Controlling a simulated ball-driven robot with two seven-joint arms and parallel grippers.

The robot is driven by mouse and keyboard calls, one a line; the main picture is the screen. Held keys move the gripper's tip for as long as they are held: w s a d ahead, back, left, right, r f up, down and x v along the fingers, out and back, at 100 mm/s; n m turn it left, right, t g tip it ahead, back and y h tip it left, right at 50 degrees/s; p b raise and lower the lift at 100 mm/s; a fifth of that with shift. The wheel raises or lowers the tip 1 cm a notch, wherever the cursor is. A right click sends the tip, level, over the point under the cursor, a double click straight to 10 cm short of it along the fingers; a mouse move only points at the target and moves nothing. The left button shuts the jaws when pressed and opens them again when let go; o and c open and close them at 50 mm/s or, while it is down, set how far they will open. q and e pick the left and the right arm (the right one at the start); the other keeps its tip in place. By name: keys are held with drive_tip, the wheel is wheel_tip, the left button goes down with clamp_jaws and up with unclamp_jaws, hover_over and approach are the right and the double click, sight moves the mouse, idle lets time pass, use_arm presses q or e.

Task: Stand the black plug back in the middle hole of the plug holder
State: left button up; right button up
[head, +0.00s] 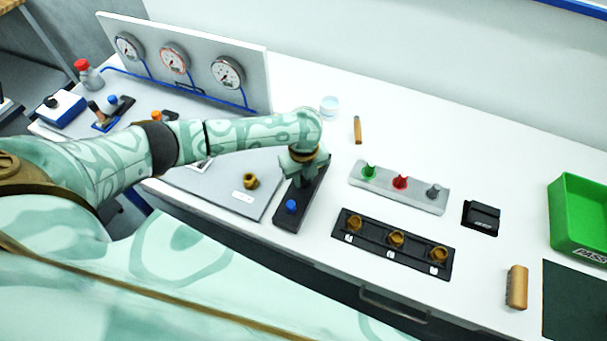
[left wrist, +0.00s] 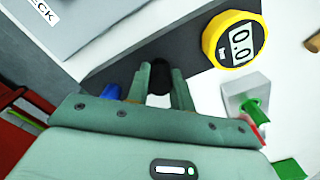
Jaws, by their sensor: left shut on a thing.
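A long dark block (head: 290,218), which looks like the plug holder, lies at mid-table with a blue plug (head: 291,206) at its near end. The blue plug also shows in the left wrist view (left wrist: 111,91). My left gripper (head: 298,178) is over the block's middle, pointing down, and hides the part behind it. In the left wrist view, my left gripper (left wrist: 160,94) is shut on the black plug (left wrist: 161,77), whose dark end shows between the fingers against the dark block. I cannot tell whether the plug is in a hole. My right gripper is not in view.
A grey rack (head: 425,200) with green, red and grey plugs stands to the right. A black rack (head: 375,243) with brass fittings is nearer. A gauge panel (head: 255,62) stands behind my left arm.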

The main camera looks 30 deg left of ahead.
use_arm(q)
drive_tip(key=shift+f, duration=0.4)
drive_tip(key=o, duration=1)
drive_tip(key=shift+o, duration=0.2)
wheel_tip(320, 180, up, 16)
drive_tip(key=p, duration=0.4)
drive_tip(key=shift+r, duration=0.15)
